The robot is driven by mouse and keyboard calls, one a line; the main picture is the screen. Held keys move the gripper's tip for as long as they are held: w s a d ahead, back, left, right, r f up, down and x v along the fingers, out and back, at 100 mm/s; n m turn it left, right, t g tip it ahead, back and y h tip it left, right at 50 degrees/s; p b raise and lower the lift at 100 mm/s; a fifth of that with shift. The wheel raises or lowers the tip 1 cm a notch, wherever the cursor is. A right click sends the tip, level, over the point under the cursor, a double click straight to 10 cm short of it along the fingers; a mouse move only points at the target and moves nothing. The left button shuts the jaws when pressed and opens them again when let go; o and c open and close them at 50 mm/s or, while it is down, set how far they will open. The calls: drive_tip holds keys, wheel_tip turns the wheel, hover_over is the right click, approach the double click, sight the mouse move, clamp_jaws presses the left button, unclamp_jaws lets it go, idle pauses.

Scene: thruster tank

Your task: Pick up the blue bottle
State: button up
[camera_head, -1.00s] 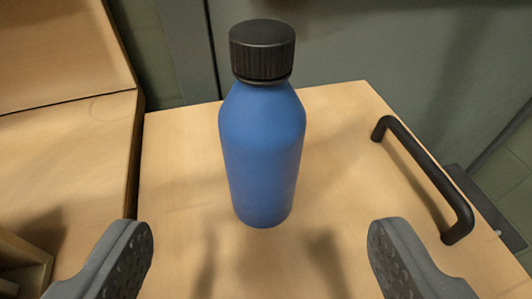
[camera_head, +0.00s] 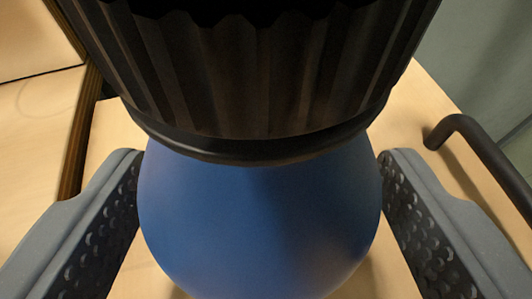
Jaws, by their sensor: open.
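The blue bottle (camera_head: 258,225) stands upright on the light wooden surface and fills the middle of the view, very close to the camera. Its ribbed black cap (camera_head: 255,85) covers the top of the view, cut off by the upper edge. My gripper (camera_head: 262,165) is open, with one grey dimpled finger on each side of the bottle's upper body. The fingertips look very near the bottle's sides; I cannot tell whether they touch. The bottle's base is hidden below its own body.
A black bar handle (camera_head: 490,165) is fixed on the wooden surface (camera_head: 425,95) at the right, close to my right finger. Another wooden piece (camera_head: 35,120) stands at the left behind a dark gap. A grey-green wall (camera_head: 480,50) is at the back right.

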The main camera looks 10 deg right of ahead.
drive_tip(key=shift+w+d+f, duration=0.1)
drive_tip(key=shift+w+f, duration=0.15)
drive_tip(key=shift+w, duration=0.25)
drive_tip(key=shift+s, duration=0.1)
drive_tip(key=c, duration=1.2)
drive_tip(key=shift+r, duration=0.1)
